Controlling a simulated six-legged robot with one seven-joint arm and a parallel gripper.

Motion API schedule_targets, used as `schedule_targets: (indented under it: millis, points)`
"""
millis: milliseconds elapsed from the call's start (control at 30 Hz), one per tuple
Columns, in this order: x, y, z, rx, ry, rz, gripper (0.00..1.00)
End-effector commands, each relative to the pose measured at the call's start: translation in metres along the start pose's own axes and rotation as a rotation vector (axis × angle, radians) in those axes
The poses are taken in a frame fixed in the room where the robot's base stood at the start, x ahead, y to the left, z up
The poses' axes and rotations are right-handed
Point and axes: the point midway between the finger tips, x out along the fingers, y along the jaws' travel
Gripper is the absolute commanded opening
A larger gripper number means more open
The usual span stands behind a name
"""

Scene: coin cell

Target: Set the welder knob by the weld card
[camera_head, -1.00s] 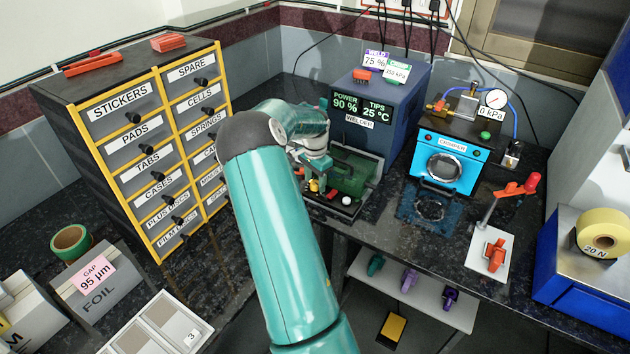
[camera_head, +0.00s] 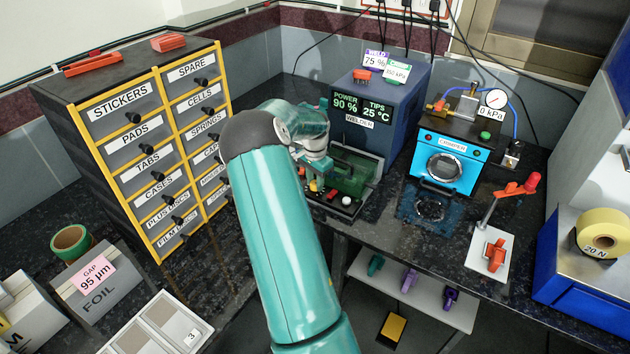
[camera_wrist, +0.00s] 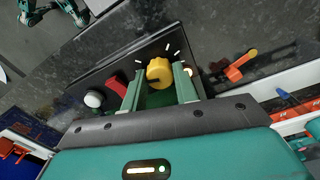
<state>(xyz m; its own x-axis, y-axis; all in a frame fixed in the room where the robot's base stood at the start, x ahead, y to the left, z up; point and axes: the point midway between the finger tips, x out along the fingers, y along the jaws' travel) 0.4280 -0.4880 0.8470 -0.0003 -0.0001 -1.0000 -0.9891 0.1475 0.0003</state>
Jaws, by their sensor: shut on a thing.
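The blue welder (camera_head: 392,105) stands at the back middle of the bench; its display (camera_head: 361,106) reads POWER 90 % and TIPS 25 °C. The purple-topped weld card (camera_head: 376,60) on its top reads 75 %. The yellow knob (camera_wrist: 159,70), with a dark pointer mark and white ticks around it, sits on the dark front panel in the wrist view. My gripper (camera_wrist: 158,82) is shut on the knob, one finger on each side. In the head view my wrist partly hides the panel.
In the wrist view a red part (camera_wrist: 117,86) and a white button (camera_wrist: 93,99) lie left of the knob. The crimper (camera_head: 448,160) is to the right, the drawer cabinet (camera_head: 140,140) to the left.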

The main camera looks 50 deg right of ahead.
Motion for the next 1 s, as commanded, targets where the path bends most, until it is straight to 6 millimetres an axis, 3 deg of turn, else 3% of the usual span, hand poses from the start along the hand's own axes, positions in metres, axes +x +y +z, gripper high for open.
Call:
schedule_targets:
  millis: [600,1000]
  points:
    - [-0.0008,-0.0002,-0.0003,-0.444,0.001,-0.003,0.06]
    - [-0.0005,0.0000,-0.0001,-0.601,0.000,-0.001,0.06]
